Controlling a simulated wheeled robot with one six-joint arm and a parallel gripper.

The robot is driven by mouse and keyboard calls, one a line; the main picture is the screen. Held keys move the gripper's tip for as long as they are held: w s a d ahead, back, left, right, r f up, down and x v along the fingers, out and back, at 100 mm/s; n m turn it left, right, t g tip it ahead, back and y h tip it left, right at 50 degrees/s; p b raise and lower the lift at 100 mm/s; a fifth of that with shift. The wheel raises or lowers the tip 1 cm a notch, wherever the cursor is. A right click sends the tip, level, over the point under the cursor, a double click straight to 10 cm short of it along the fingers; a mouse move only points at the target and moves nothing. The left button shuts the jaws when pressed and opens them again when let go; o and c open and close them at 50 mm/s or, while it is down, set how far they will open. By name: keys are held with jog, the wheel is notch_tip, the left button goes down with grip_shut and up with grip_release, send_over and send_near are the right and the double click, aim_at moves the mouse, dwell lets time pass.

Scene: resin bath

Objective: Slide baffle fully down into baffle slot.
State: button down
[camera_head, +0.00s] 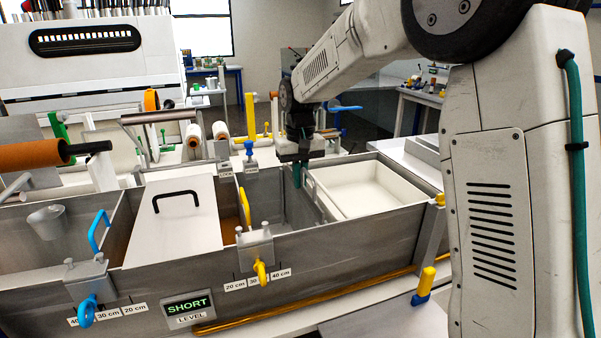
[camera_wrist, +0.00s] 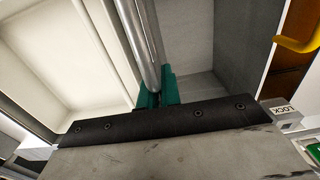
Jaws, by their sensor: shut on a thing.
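My gripper (camera_head: 299,173) reaches down over the metal bath, at the left edge of a white tray-like basin. Its teal fingers, also in the wrist view (camera_wrist: 157,92), are shut on a round grey metal bar (camera_wrist: 138,42). I take this bar to be the top of the baffle; it lies between the white basin and a grey open compartment. The baffle's plate below the bar is hidden, so I cannot tell how deep it sits. The baffle slot cannot be made out behind my gripper and the walls.
The white basin (camera_head: 375,190) is beside my gripper. A yellow handle (camera_head: 245,208) stands left of the open compartment, and a white lid (camera_head: 170,222) with a black handle lies farther left. A LOCK label (camera_wrist: 284,110) shows at right in the wrist view.

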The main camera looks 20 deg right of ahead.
aim_at(300, 191)
jog(key=shift+f, duration=1.95)
jog(key=c, duration=1.5)
grip_release()
jog(key=shift+f, duration=0.1)
notch_tip(300, 191, up, 7)
jog(key=shift+f, duration=0.15)
jog(key=shift+r, duration=0.55)
jog(key=shift+s, duration=0.1)
jog(key=s+d+r, duration=0.1)
jog(key=s+r, duration=0.4)
jog(key=s, duration=0.6)
jog(key=shift+t, duration=0.6)
jog(key=s+f, duration=0.1)
jog(key=s, duration=0.8)
jog(key=s+d+f, duration=0.1)
jog(key=s+f, duration=0.1)
jog(key=s, duration=0.6)
jog(key=s+d+f, duration=0.1)
jog(key=s, duration=0.8)
jog(key=shift+s+d+f, duration=0.15)
jog(key=shift+s+f, duration=0.2)
